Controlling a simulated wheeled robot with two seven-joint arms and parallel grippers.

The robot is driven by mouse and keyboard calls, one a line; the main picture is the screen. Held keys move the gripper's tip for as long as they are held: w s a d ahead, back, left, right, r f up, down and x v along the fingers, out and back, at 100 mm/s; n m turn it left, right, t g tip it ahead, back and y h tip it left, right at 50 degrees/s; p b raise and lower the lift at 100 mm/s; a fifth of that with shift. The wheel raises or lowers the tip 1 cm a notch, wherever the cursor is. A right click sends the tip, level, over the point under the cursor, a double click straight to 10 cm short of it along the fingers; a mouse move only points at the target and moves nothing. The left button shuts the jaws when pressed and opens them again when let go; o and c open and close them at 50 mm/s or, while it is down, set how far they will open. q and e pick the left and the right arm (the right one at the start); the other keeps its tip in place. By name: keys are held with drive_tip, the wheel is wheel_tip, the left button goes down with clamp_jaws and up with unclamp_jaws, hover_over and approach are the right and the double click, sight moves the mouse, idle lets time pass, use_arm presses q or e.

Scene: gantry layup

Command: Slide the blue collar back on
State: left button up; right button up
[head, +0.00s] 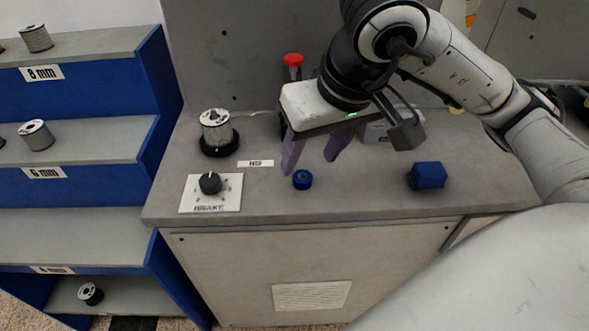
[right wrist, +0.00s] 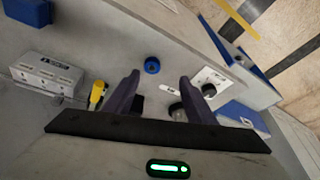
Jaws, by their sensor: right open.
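The blue collar (head: 302,179) is a small ring with a dark centre, lying on the grey bench top near its front edge. It also shows in the right wrist view (right wrist: 152,65), just beyond the fingertips and between their lines. My right gripper (head: 309,164) points down over the bench with its two purple fingers apart and nothing between them. It is close to the collar, but I cannot tell the exact height gap. A spool (head: 216,127) stands upright on a black round base at the back left of the bench. My left gripper is not in view.
A brake dial (head: 210,183) on a white plate sits left of the collar. A blue block (head: 427,175) lies to the right. A pale box (head: 378,131) and a red-topped item (head: 293,60) stand behind my gripper. Blue-sided shelves (head: 160,150) with spools are at left.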

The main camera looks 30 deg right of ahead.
sight(305, 172)
drive_tip(key=shift+h, duration=0.3)
drive_tip(key=f, duration=0.1)
drive_tip(key=w+d+f, duration=0.1)
drive_tip(key=w+f, duration=0.1)
drive_tip(key=shift+d+f, duration=0.2)
drive_tip(key=shift+d, duration=0.15)
drive_tip(key=shift+x, duration=2.95)
drive_tip(key=c, duration=1.2)
drive_tip(key=shift+o, duration=0.2)
drive_tip(key=shift+r, duration=0.15)
